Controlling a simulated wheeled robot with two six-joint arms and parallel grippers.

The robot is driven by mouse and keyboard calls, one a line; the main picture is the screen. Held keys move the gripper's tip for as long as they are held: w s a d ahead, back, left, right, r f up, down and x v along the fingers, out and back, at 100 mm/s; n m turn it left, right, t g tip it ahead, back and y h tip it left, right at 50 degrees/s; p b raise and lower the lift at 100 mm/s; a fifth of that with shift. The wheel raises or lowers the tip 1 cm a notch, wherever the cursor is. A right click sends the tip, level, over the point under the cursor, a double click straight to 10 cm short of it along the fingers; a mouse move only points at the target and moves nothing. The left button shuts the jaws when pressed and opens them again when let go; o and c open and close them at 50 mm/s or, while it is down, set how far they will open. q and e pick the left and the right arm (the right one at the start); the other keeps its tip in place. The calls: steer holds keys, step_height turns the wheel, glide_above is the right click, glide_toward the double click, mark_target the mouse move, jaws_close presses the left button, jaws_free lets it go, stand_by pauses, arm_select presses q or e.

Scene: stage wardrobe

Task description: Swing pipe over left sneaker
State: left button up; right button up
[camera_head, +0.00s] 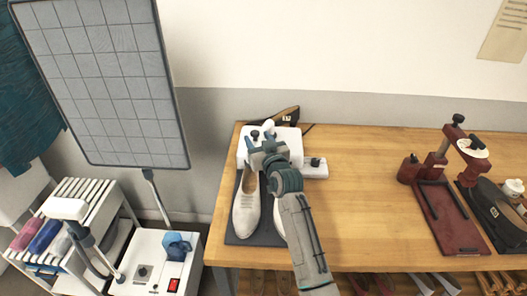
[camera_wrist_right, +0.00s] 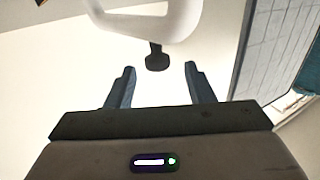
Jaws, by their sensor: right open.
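The left sneaker (camera_head: 246,205), a pale shoe, stands on a dark mat (camera_head: 238,239) at the left end of the wooden table. A second pale shoe beside it is mostly hidden by my right arm. A white device (camera_head: 314,168) stands behind the shoes. In the right wrist view a curved white part, seemingly the pipe (camera_wrist_right: 185,22), carries a black knob (camera_wrist_right: 156,60). My right gripper (camera_head: 262,149) is open over the device. Its fingertips are on either side of the knob in the right wrist view (camera_wrist_right: 159,70), with gaps on both sides. My left gripper is out of view.
A dark red stand (camera_head: 447,220) and a dark shoe (camera_head: 497,216) occupy the table's right side. The table middle (camera_head: 360,190) is clear. At left stand a tall grey panel (camera_head: 110,80), a white box with a red switch (camera_head: 150,265) and a slatted cart (camera_head: 100,205).

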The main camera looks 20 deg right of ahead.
steer(key=shift+s+d+b, duration=0.2)
steer(key=shift+s+b, duration=0.35)
steer(key=shift+s, duration=1.8)
